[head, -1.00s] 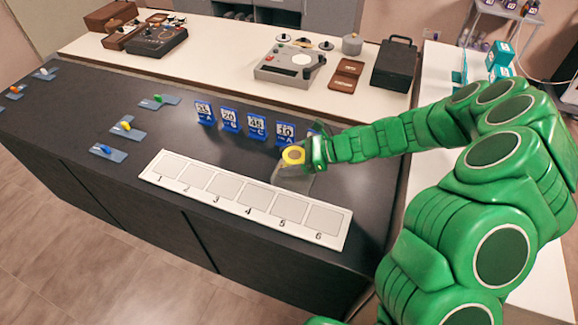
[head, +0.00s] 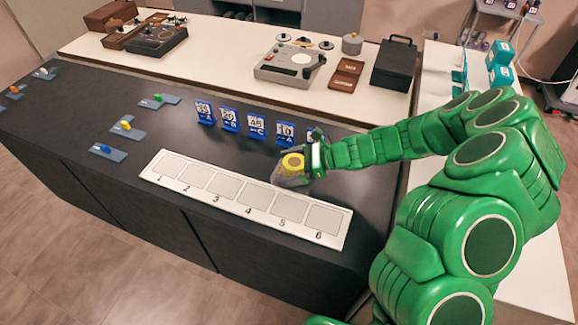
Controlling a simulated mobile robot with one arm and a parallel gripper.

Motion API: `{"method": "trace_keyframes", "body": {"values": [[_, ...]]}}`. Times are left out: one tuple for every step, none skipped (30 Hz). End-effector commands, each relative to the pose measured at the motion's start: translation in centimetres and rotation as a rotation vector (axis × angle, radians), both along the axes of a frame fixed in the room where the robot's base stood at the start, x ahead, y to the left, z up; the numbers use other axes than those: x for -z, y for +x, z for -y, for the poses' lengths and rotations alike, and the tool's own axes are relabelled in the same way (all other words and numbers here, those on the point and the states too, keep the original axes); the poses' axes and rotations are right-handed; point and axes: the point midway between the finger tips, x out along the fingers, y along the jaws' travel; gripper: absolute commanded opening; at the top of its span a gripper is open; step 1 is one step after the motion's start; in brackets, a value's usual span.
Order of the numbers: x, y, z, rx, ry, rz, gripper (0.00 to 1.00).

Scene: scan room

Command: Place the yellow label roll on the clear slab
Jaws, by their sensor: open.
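The yellow label roll (head: 292,163) is at the tips of my gripper (head: 302,161), over the dark counter just behind the white numbered strip. The clear slab (head: 289,181) is a see-through patch under and in front of the roll. The roll overlaps the slab in the picture and looks to be on it or very close above; the contact is hidden. My gripper comes in from the right and is open around or beside the roll; its fingers are small and partly hidden.
The white strip (head: 245,213) with numbered squares lies in front. Blue number cards (head: 257,125) stand behind, one partly hidden by my arm. Small blue plates with coloured pieces (head: 126,127) lie at the left. The back counter holds a grey device (head: 290,63) and a black case (head: 394,65).

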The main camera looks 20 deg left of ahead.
Motion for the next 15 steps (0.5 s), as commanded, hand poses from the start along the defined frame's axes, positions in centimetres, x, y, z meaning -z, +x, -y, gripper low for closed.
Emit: {"method": "trace_keyframes", "body": {"values": [[0.0,0.0,0.0,0.0,0.0,0.0,0.99],[0.0,0.0,0.0,0.0,0.0,0.0,0.99],[0.0,0.0,0.0,0.0,0.0,0.0,0.99],[0.0,0.0,0.0,0.0,0.0,0.0,0.99],[-0.1,0.0,0.0,0.0,0.0,0.0,0.99],[-0.2,0.0,0.0,0.0,0.0,0.0,0.99],[-0.3,0.0,0.0,0.0,0.0,0.0,0.99],[-0.4,0.0,0.1,0.0,0.0,0.0,0.99],[-0.4,0.2,0.4,0.001,-0.001,0.001,0.99],[-0.5,0.2,0.6,0.002,-0.001,0.001,0.99],[-0.6,0.3,0.8,0.002,-0.001,0.001,0.99],[-0.8,0.5,1.2,0.003,-0.002,0.002,0.99],[-0.9,0.6,1.5,0.003,-0.002,0.002,0.99],[-1.0,0.7,1.8,0.002,-0.001,0.003,0.99],[-1.2,0.8,2.3,0.003,-0.002,0.002,0.99]]}}
